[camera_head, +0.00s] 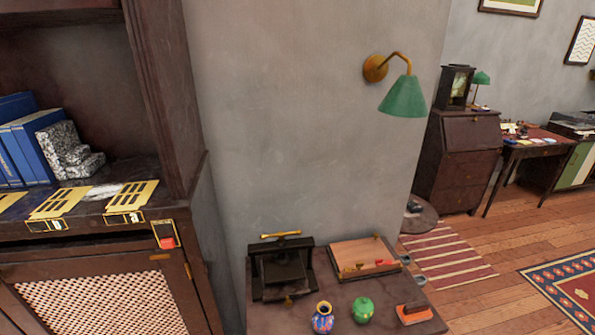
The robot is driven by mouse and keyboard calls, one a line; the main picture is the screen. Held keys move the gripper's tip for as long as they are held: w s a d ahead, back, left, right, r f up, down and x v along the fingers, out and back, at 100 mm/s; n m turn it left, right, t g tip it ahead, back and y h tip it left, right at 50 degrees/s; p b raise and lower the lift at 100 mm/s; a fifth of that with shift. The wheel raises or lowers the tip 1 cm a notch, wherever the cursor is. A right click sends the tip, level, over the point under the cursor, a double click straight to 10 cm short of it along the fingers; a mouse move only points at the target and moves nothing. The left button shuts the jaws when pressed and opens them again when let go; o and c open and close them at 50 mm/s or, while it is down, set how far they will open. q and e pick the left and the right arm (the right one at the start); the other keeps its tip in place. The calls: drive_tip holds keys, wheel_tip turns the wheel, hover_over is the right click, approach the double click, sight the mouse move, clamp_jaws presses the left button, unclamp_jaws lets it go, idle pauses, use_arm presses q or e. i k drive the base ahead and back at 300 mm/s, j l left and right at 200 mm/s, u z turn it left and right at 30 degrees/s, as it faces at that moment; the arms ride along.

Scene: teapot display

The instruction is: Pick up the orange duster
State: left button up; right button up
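A small orange item with a dark top, which looks like the orange duster (412,314), lies near the right front corner of the small dark table (375,292). A green lidded pot (363,310) stands just left of it, apart from it. A blue and red patterned vase (322,318) stands further left. Neither of my grippers shows in the head view.
A dark press (281,268) and a wooden board (364,257) with a small red item sit at the table's back. A cabinet (99,298) with books (27,150) stands left. A green wall lamp (403,97) hangs above. Wooden floor (478,290) is open at right.

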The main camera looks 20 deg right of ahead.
sight(414, 312)
drive_tip(key=z, duration=1.85)
